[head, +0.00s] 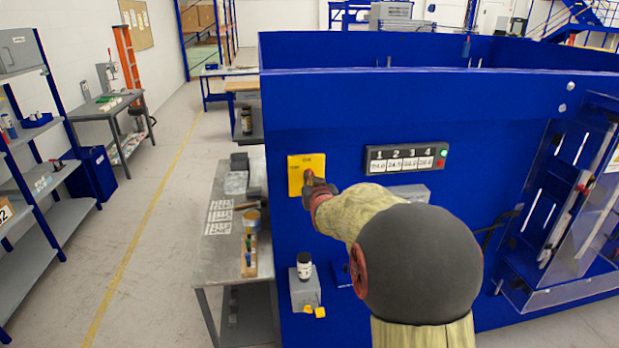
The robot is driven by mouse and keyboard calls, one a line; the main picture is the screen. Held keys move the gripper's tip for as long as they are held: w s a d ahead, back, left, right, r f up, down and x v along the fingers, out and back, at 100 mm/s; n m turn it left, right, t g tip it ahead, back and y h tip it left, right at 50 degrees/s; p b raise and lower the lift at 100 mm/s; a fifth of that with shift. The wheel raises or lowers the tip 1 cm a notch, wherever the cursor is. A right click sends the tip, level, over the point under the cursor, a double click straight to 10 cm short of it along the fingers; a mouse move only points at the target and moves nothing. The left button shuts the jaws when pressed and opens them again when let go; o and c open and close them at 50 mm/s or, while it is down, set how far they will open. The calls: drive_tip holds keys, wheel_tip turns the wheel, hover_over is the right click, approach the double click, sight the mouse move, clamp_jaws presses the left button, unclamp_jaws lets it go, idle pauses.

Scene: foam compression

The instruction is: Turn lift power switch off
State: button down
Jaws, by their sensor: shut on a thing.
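The lift power switch is a red knob (308,175) on a yellow plate (294,178) fixed to the blue machine wall (335,135). My gripper (311,181) is at the knob and shut on it. My gripper and forearm cover the plate's lower right part. The small marks above the knob are too small to read, and I cannot tell exactly how the knob is turned.
A counter box (405,157) with several numbered displays, a green light and a red button is right of the plate. A grey bench (220,255) with small items stands left. The aisle floor at left is clear.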

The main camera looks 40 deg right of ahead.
drive_tip(key=shift+f+n+b, duration=0.1)
drive_tip(key=shift+n+b, duration=0.5)
drive_tip(key=shift+b, duration=0.6)
drive_tip(key=shift+a+n+g+h+b, duration=0.1)
drive_tip(key=shift+n+g+h+b, duration=0.2)
drive_tip(key=shift+n+b, duration=0.1)
drive_tip(key=shift+w+n+h+p, duration=0.1)
drive_tip(key=shift+n+h+p, duration=0.3)
drive_tip(key=shift+n+p, duration=0.7)
drive_tip(key=shift+n, duration=0.3)
drive_tip(key=shift+a+n+h+p, duration=0.1)
drive_tip(key=shift+n+h+p, duration=0.4)
drive_tip(key=shift+n+p, duration=0.6)
drive_tip(key=shift+n+g+h+p, duration=0.3)
drive_tip(key=shift+n+p, duration=0.1)
drive_tip(key=shift+n, duration=1.1)
